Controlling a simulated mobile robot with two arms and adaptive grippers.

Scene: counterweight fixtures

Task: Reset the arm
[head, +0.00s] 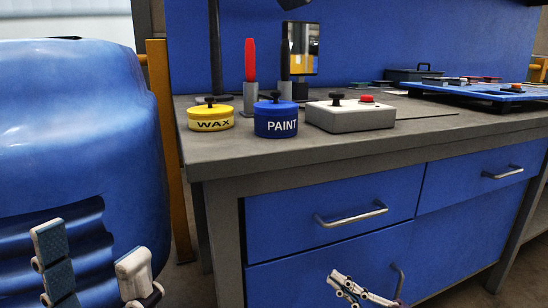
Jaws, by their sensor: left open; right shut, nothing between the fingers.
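My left gripper (93,262) is at the lower left of the head view. Its two fingers are wide apart with nothing between them, in front of a large blue rounded body. My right gripper (338,279) is at the bottom centre right, in front of the workbench drawers. Its fingers are together and hold nothing. Most of both arms is out of view.
A workbench (300,153) carries a yellow WAX tin (210,118), a blue PAINT tin (276,120), a white box (350,117) with a red button and a blue tray (470,91). The blue rounded body (70,130) fills the left.

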